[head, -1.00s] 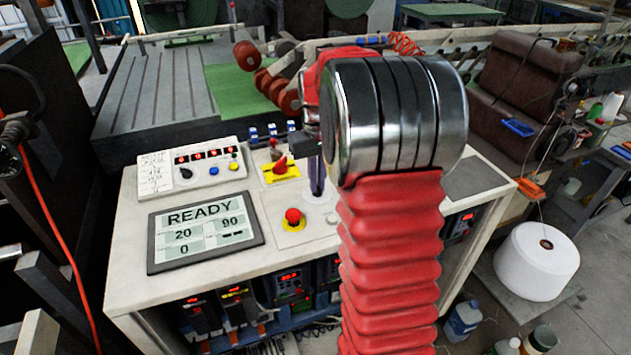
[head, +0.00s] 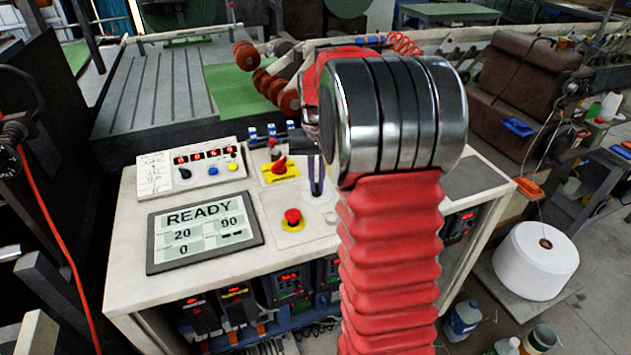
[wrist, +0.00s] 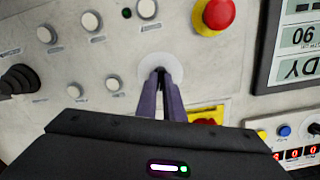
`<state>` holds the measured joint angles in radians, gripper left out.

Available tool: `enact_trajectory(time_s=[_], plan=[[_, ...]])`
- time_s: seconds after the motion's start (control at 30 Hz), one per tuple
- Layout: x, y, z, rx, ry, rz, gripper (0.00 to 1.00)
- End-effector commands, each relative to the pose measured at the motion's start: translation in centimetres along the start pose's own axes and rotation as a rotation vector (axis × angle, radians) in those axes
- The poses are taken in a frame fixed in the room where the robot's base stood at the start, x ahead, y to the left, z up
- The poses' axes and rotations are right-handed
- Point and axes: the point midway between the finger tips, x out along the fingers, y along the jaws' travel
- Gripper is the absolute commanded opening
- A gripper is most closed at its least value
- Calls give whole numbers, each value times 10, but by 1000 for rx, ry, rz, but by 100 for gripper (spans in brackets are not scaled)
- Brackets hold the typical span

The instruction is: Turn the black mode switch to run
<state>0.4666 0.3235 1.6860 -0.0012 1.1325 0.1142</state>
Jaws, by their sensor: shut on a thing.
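My gripper (wrist: 161,84) points down at the control panel, its two dark purple fingers close together over a round white plate (wrist: 146,60). It is shut on a small dark thing at the plate's centre, which I take to be the black mode switch (wrist: 160,70). The fingertips hide most of it, so its pointer direction cannot be read. In the head view the gripper's fingers (head: 316,178) reach down to the panel, partly behind my arm.
A red mushroom button on yellow (head: 293,217) and a red rotary switch on a yellow plate (head: 281,167) sit close by. A READY screen (head: 204,232) and counter box (head: 191,167) lie left. White buttons (wrist: 92,20) and a black lever (wrist: 20,82) are near in the wrist view.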

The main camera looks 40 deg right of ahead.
Motion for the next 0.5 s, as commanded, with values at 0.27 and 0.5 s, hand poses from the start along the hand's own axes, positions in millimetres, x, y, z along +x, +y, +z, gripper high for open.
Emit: enact_trajectory(time_s=[0.27,0.5], plan=[[0,-2,0,236,-1,-4,0],[0,-2,0,390,-1,-5,0]])
